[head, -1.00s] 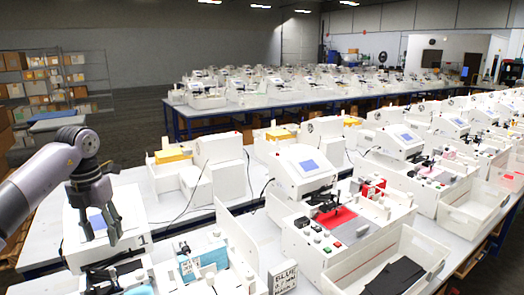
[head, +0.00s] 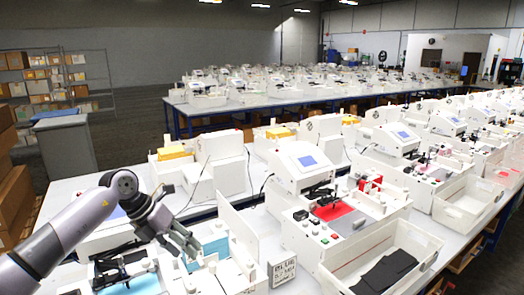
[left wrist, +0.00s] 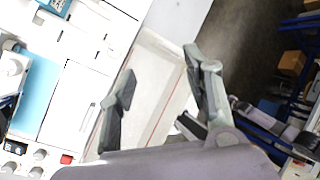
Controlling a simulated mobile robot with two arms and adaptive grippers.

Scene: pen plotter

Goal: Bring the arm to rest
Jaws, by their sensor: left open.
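My left gripper (head: 185,248) is at the lower left of the head view, on its grey arm. Its dark fingers point down and right, above the near plotter with a light blue sheet (head: 213,248). In the left wrist view the two fingers (left wrist: 160,75) are spread apart with nothing between them. Behind them shows a white open bin (left wrist: 158,62); the part I see looks empty. The blue sheet (left wrist: 36,98) also shows at the left of that view. My right gripper is not in view.
A sign reading "BLUE" (head: 283,272) stands near the front. A plotter with a red sheet (head: 335,209) and a white bin (head: 335,268) holding dark sheets (head: 388,270) are to the right.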

